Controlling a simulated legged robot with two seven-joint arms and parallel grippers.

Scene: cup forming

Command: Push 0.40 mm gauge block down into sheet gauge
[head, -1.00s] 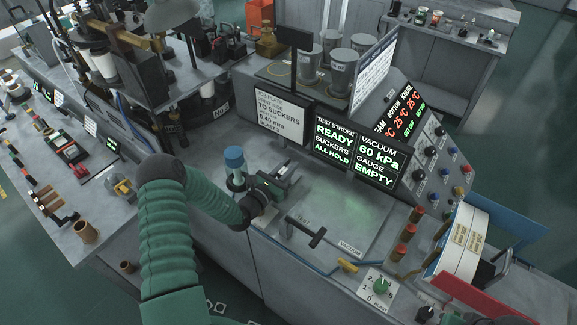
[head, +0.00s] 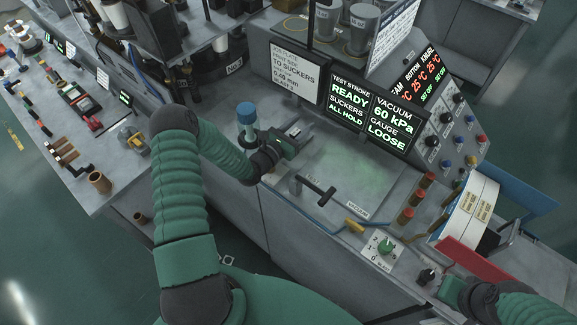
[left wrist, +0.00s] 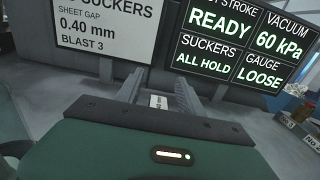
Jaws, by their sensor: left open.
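My left gripper (head: 299,133) is low over the bench in front of the sign and screens. In the left wrist view its two fingers (left wrist: 159,82) are apart. A small block with a white label (left wrist: 158,101), apparently the gauge block, shows low between them; its label is too small to read. The screen (head: 377,120) reads GAUGE LOOSE and SUCKERS ALL HOLD. The sheet gauge cannot be made out apart from the block and gripper. My right gripper (head: 453,291) is at the lower right, its fingers not visible.
A blue-capped post (head: 246,116) stands close beside my left wrist. A black T-handle (head: 316,190) stands at the near side of the plate. The sign (head: 295,70) stands behind the gripper.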

